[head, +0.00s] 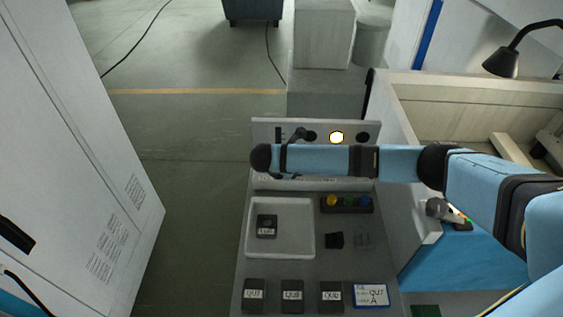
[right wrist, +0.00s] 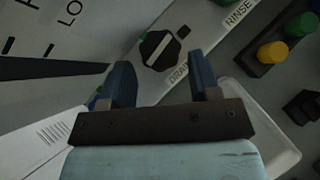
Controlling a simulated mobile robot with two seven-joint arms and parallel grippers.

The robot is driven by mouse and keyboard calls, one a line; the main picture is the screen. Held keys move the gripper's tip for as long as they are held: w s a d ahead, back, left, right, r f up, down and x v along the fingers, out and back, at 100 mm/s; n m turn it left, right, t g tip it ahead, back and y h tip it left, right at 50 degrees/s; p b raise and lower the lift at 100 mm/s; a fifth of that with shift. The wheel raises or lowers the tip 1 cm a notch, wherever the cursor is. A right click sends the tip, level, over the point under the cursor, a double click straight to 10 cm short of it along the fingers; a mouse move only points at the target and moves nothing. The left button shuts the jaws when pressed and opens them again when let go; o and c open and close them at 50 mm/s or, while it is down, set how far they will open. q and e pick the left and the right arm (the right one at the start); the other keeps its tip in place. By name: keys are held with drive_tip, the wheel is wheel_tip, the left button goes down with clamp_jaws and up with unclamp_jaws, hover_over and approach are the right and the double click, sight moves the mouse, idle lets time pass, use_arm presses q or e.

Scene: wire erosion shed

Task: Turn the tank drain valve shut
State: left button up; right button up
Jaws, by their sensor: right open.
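The drain valve (right wrist: 160,48) is a black knob with a pale stripe across it, on a light panel in the right wrist view. The stripe runs diagonally. A DRAIN label (right wrist: 178,76) is beside it, partly hidden by a finger. My right gripper (right wrist: 160,64) is open, its two blue fingers pointing at the knob. The knob shows between and just beyond the fingertips; I cannot tell whether they touch it. In the head view my right arm crosses in front of the control panel (head: 350,184) and hides part of it. My left gripper is out of view.
Below are a white tray (head: 249,240) holding a labelled black block (head: 266,226), a button box (head: 346,205) and several labelled blocks. A grey cabinet (head: 75,150) stands left. Floor between is clear.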

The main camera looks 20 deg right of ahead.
drive_tip(key=b+v, duration=0.1)
drive_tip(key=v, duration=1)
drive_tip(key=shift+b, duration=0.35)
drive_tip(key=shift+a+r, duration=0.15)
drive_tip(key=shift+a, duration=0.05)
